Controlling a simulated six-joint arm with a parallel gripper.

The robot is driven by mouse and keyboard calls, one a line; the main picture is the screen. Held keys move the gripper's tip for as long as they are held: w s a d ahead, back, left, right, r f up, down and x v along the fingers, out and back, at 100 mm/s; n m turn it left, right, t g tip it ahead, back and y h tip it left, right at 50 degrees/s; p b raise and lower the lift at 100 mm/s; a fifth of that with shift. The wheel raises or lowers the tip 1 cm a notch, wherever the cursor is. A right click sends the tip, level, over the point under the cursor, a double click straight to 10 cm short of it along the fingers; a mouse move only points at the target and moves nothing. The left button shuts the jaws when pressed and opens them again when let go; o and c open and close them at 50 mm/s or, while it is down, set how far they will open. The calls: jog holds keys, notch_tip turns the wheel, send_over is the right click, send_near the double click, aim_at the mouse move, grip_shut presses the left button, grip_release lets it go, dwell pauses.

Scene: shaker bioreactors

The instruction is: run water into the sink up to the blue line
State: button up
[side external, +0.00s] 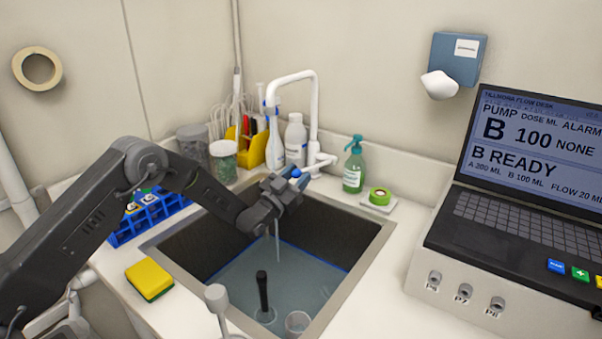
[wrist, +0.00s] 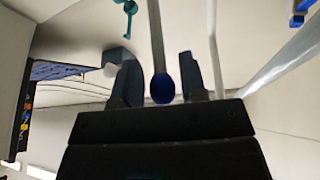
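The sink (side external: 362,262) holds water (side external: 235,275). A blue line (side external: 318,258) shows on its walls close to the water's edge; I cannot tell whether the water exactly meets it. A thin stream (side external: 277,238) runs down into the water below my gripper. The white tap (side external: 314,105) stands behind the sink. My gripper (side external: 290,182) is at a blue-tipped lever by the tap. In the wrist view, the blue knob (wrist: 162,88) sits between the two fingers of my gripper (wrist: 160,80), with a gap on each side.
A sponge (side external: 149,278) and blue rack (side external: 150,213) are left. A laptop-like console (side external: 520,200) is right.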

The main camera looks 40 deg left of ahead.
jog(key=shift+x, duration=0.75)
grip_shut()
